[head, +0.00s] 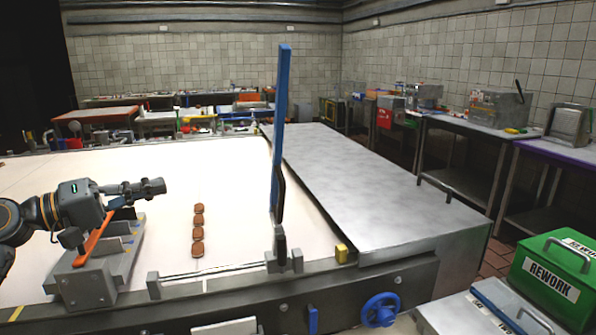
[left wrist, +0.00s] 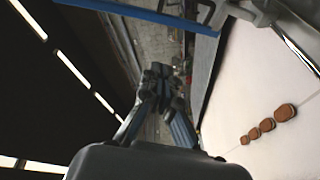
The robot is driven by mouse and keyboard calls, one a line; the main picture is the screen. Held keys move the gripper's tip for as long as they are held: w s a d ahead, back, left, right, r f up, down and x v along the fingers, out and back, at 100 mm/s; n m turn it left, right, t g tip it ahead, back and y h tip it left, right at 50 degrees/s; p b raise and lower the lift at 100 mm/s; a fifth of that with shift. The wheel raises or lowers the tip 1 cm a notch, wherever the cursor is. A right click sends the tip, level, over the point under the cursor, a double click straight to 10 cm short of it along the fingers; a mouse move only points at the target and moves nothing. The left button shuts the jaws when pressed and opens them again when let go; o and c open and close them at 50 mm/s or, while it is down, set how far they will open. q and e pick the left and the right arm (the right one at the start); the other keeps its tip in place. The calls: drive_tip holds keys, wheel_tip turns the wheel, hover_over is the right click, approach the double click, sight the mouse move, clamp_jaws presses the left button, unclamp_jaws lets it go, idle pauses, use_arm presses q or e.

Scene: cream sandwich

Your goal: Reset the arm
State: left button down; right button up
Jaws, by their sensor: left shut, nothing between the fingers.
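My left gripper (head: 158,187) comes in from the left in the head view, pointing right above the grey rack. Its fingers are shut with nothing between them. The left wrist view also shows the shut fingers (left wrist: 163,78) at mid picture. The gripper is left of and apart from a row of several brown cookies (head: 198,221) lying on the pale belt. The cookies also show at the right in the left wrist view (left wrist: 267,125). My right gripper is not in view.
An orange-handled tool (head: 93,240) rests in a grey rack (head: 128,252) just below my gripper. A tall blue upright (head: 279,120) stands at the belt's front edge. A bare metal table (head: 370,190) lies to its right. A green REWORK box (head: 556,270) is at lower right.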

use_arm(q)
drive_tip(key=s+d+f+m+g+y, duration=0.1)
drive_tip(key=s+d+f+y, duration=0.15)
drive_tip(key=f, duration=0.85)
drive_tip(key=s+d+f+m+g+y, duration=0.15)
drive_tip(key=s+d+f, duration=0.25)
drive_tip(key=f, duration=0.6)
drive_tip(key=s+d+f+m+g+y, duration=0.1)
drive_tip(key=s+d+f+g+y, duration=0.2)
drive_tip(key=f, duration=0.8)
drive_tip(key=s+d+f+y, duration=0.1)
drive_tip(key=s+f+y, duration=0.2)
drive_tip(key=s+f, duration=0.8)
drive_tip(key=s+a+f+g+y, duration=0.1)
drive_tip(key=s+a+f+y, duration=0.15)
drive_tip(key=s, duration=0.45)
drive_tip(key=s+a+f+y, duration=0.1)
drive_tip(key=s+a+y, duration=0.2)
drive_tip(key=s, duration=0.3)
wheel_tip(320, 180, down, 24)
drive_tip(key=s+g+p, duration=0.2)
drive_tip(key=s+a+f, duration=0.2)
drive_tip(key=s+f, duration=1.3)
drive_tip(key=s, duration=0.1)
drive_tip(key=shift+s+a+m+g+p, duration=0.2)
drive_tip(key=shift+a+m+g+p, duration=0.1)
drive_tip(key=shift+m+g+p, duration=0.1)
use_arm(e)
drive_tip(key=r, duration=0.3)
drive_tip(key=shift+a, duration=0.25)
